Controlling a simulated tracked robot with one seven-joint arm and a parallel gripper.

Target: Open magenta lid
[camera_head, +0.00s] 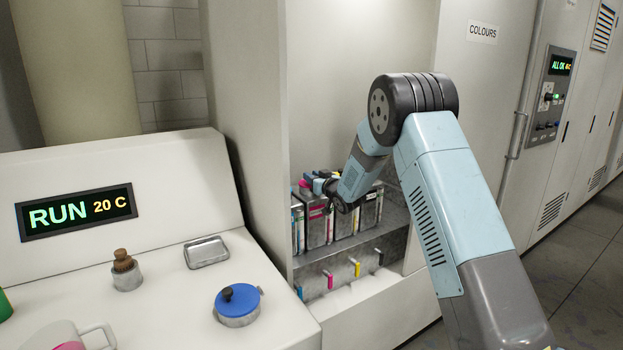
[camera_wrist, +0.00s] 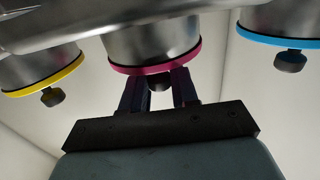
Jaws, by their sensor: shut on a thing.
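The magenta lid (camera_wrist: 155,69) shows in the wrist view as a magenta-rimmed disc at the end of a silver cylinder. Its dark knob (camera_wrist: 160,83) sits between the two fingers of my gripper (camera_wrist: 159,88), which is shut on it. I see no gap between the lid and its cylinder. In the head view my gripper (camera_head: 335,200) is at the shelf of colour containers, over the magenta-marked one (camera_head: 317,212). My wrist hides much of the lid there.
In the wrist view a yellow-rimmed lid (camera_wrist: 42,80) is on the left and a cyan-rimmed lid (camera_wrist: 285,40) on the right. Cabinet walls enclose the shelf (camera_head: 349,249).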

